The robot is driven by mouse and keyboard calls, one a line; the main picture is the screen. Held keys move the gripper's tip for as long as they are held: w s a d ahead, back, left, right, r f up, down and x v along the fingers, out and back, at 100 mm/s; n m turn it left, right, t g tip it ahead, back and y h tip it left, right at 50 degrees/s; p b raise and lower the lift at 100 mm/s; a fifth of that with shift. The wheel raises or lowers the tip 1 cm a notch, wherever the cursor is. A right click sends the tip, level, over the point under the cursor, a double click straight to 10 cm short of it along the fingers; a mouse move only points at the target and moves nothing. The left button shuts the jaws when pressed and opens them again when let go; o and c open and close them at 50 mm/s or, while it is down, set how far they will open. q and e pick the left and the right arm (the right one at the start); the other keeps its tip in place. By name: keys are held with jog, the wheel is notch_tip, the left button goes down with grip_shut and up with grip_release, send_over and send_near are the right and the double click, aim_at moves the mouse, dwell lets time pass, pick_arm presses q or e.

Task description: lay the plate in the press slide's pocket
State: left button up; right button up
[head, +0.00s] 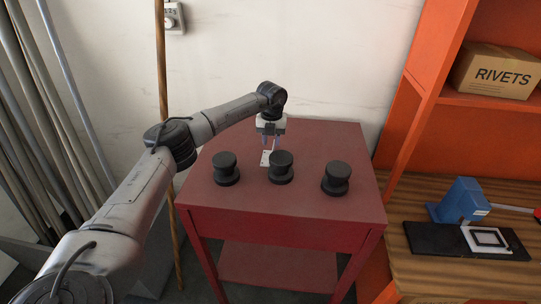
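A small white plate (265,159) shows on the red table, behind the middle black knob-shaped piece, which may hide part of it. My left gripper (270,147) points down right over the plate. Its fingers are small here, and I cannot tell whether they touch or grasp the plate. The blue press (462,200) stands on the wooden bench at the right. Its white slide (468,238) lies in front on a black base, with a dark-outlined square pocket (488,238) that looks empty. My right gripper is not in view.
Three black knob-shaped pieces (226,168) stand in a row on the red table (280,215), in front of the gripper. An orange shelf frame (428,85) with a RIVETS box (497,71) rises at the right. A wooden pole (163,90) and pipes stand left.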

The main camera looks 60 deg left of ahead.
aim_at(267, 153)
pick_arm(q)
jog(key=shift+w+d+f+p, duration=0.1)
jog(key=shift+f+p, duration=0.1)
jog(key=shift+f, duration=0.95)
jog(key=shift+w+d+f+p, duration=0.1)
jog(key=shift+f+p, duration=0.05)
jog(key=shift+f, duration=0.95)
grip_shut()
